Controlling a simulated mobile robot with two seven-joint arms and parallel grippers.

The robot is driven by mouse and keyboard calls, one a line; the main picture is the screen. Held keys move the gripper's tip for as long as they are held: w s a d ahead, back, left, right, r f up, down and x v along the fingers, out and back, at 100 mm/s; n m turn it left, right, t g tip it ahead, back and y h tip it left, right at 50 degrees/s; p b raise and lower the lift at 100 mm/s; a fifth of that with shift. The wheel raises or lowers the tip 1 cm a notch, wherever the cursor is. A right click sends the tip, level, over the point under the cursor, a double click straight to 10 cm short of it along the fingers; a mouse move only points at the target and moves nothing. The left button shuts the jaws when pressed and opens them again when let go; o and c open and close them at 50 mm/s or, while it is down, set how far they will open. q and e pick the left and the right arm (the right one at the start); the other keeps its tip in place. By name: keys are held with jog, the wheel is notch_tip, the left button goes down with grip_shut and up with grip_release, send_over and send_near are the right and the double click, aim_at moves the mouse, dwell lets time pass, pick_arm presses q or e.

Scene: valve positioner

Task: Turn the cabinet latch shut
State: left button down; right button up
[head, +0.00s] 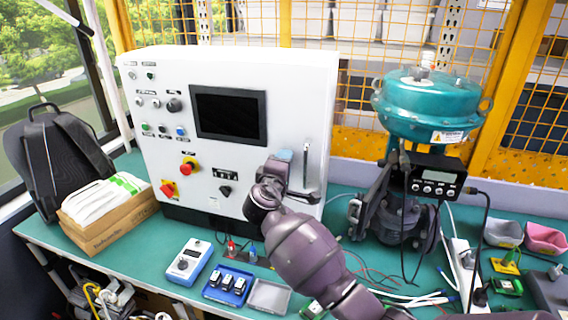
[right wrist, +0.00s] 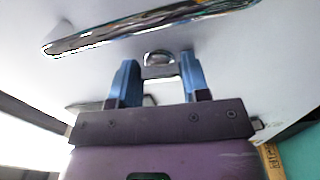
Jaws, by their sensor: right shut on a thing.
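The white control cabinet (head: 295,100) stands on the green bench, with its door face toward me. My right arm reaches up to the right part of this face, and its gripper (head: 284,156) is at the door beside the vertical chrome handle (head: 306,164). In the right wrist view the two blue fingers of the gripper (right wrist: 158,78) are on either side of the small silver latch (right wrist: 160,59) and are shut on it. The long chrome handle (right wrist: 150,28) runs just beyond the fingertips. In the head view the latch is hidden behind my gripper. My left gripper is not in view.
A teal valve actuator (head: 428,104) with a positioner box (head: 436,177) stands right of the cabinet. A blue-and-white meter (head: 188,262), a blue tray (head: 212,293) and loose cables lie on the bench in front. A cardboard box (head: 106,232) and a backpack (head: 55,155) are at the left.

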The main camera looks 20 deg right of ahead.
jog(key=shift+n, duration=0.5)
jog(key=o, duration=0.9)
jog(key=b+v, duration=0.2)
jog(key=v, duration=0.9)
jog(key=shift+w, duration=0.1)
